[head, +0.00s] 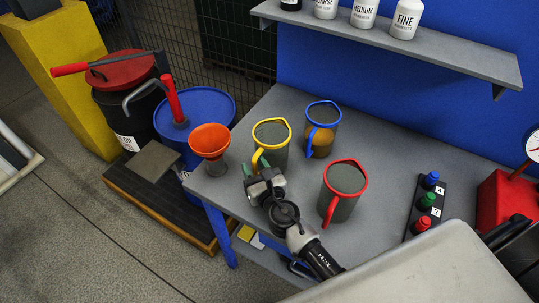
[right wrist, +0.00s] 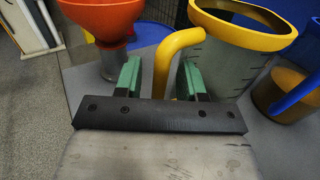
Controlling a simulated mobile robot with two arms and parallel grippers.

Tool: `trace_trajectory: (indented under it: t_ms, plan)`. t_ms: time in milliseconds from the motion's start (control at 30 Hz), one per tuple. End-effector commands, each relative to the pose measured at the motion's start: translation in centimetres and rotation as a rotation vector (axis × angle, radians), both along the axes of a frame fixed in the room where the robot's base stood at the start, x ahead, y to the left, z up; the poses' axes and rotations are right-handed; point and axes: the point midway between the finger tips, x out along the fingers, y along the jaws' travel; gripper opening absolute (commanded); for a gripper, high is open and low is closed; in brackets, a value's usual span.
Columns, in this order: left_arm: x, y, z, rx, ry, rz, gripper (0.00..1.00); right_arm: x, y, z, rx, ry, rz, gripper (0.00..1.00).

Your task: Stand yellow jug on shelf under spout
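The yellow jug (head: 272,142), a grey see-through jug with yellow rim and handle, stands upright on the grey table. My right gripper (head: 258,178) is at its handle side. In the right wrist view the yellow handle (right wrist: 165,62) lies between the two green fingers (right wrist: 160,80), which are apart with gaps on both sides of it. A grey curved spout (head: 133,98) comes off the pump at the drums. A small grey plate, seemingly the shelf (head: 152,160), is below it with nothing on it. My left gripper is not in view.
An orange funnel (head: 209,141) stands just left of the yellow jug. A blue-rimmed jug (head: 321,130) with amber contents and a red-rimmed jug (head: 342,190) stand to the right. A blue drum (head: 215,105) and a black drum (head: 125,112) stand left of the table.

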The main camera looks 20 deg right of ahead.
Motion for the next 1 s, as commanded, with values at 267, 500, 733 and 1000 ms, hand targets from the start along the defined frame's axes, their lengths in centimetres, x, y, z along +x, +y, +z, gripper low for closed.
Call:
trace_trajectory:
  t_ms: [267, 500, 733, 1000]
  plan:
    - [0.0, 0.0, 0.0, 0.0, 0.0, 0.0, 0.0, 0.0, 0.0, 0.0, 0.0, 0.0, 0.0, 0.0]
    - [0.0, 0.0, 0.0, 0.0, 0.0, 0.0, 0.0, 0.0, 0.0, 0.0, -0.001, -0.001, 0.0, 0.0]
    - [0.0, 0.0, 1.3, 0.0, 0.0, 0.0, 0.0, 0.0, 0.0, 1.5, 0.0, -0.002, 0.0, 0.0]
    - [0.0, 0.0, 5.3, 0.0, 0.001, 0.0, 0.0, 0.0, 0.0, 6.2, 0.0, -0.002, 0.002, 0.0]
